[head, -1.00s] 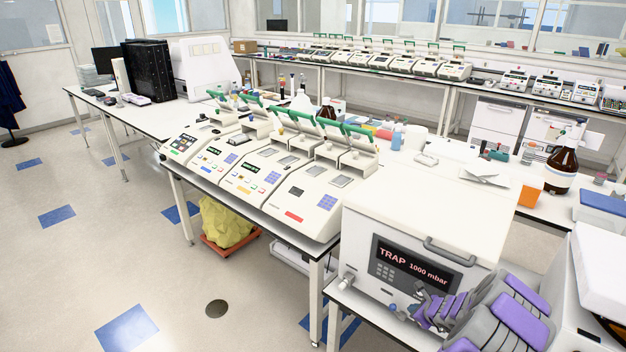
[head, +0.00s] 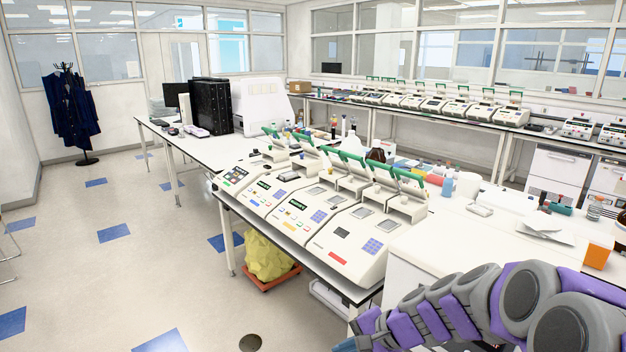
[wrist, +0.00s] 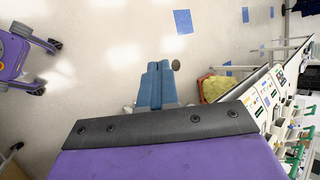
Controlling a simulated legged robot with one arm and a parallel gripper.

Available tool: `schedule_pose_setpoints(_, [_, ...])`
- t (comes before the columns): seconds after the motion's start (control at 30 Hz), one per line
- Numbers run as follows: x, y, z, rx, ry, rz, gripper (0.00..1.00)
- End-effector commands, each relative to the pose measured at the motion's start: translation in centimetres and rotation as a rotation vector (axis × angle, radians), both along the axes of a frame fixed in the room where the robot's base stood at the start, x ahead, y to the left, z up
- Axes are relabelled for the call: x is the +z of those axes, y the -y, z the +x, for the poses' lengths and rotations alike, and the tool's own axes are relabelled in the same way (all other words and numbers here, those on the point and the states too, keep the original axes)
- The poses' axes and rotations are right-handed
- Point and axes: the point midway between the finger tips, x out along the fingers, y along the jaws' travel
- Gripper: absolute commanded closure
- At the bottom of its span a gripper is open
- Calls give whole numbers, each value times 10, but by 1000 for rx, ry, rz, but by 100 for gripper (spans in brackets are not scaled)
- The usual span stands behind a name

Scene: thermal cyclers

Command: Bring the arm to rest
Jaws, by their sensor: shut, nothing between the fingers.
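My gripper (wrist: 158,84) shows in the wrist view as two blue fingers pressed together, with nothing between them. It hangs over open floor (wrist: 110,60), left of the bench in that view. In the head view my purple and grey arm crosses the bottom right corner; a small blue part shows at the bottom edge, and the fingertips cannot be made out there. The white thermal cyclers (head: 345,245) stand in a row on the near bench, several with green-edged lids raised. They also show at the right of the wrist view (wrist: 262,110), apart from my gripper.
A white-topped unit (head: 430,250) stands behind my arm. A yellow bag (head: 268,257) sits in a red tray under the bench; the bag also shows in the wrist view (wrist: 215,88). A coat stand (head: 72,115) is at the far left.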

Motion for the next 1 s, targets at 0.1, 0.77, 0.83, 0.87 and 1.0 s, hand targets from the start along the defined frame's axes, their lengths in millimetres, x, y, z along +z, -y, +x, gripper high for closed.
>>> schedule_pose_setpoints(0.1, [13, -16, -52, 170, 21, -100, 100])
schedule_pose_setpoints(0.77, [22, 59, -287, 784, -69, -675, 100])
schedule_pose_setpoints(0.83, [22, 67, -297, 803, -80, -705, 100])
schedule_pose_setpoints(0.87, [22, 70, -299, 808, -83, -714, 100])
schedule_pose_setpoints(1.0, [23, 74, -306, 820, -91, -736, 100])
